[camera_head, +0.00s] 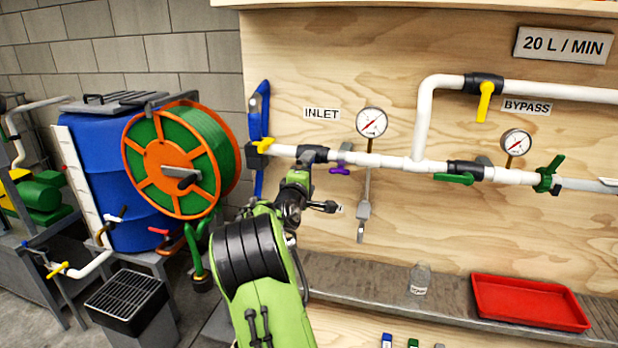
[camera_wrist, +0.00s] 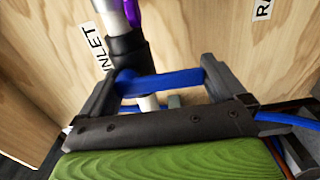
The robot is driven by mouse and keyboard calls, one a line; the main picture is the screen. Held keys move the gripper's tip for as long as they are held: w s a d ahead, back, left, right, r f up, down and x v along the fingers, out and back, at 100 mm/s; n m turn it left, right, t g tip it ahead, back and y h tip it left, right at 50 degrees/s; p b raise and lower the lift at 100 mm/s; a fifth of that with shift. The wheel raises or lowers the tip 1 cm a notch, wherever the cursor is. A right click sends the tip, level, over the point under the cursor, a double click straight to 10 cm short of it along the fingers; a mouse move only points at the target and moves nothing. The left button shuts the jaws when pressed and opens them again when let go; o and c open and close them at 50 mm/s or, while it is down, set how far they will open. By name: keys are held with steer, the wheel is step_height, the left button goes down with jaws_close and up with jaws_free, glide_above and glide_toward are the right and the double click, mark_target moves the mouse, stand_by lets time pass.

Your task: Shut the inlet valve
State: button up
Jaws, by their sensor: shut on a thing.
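The inlet valve has a black body (camera_head: 312,154) on the white pipe, right of the yellow fitting and below the INLET label (camera_head: 322,114). Its body also shows in the wrist view (camera_wrist: 127,48). Its blue lever (camera_wrist: 165,85) lies crosswise to the white pipe in the wrist view, spanning the space between my two fingers. My gripper (camera_head: 299,180) is at the valve from below in the head view, shut on the lever; it also shows in the wrist view (camera_wrist: 163,88). In the head view my gripper hides the lever.
A gauge (camera_head: 371,122) and a small purple handle (camera_head: 340,170) are close right of the valve. A blue hose (camera_head: 259,110) hangs at the board's left edge, near the hose reel (camera_head: 180,160). A red tray (camera_head: 528,302) and a bottle (camera_head: 420,279) stand on the ledge below.

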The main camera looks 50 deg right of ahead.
steer(key=shift+f, duration=0.15)
steer(key=o, duration=1.1)
steer(key=v, duration=1.5)
steer(key=shift+s+a, duration=0.25)
steer(key=shift+a, duration=0.1)
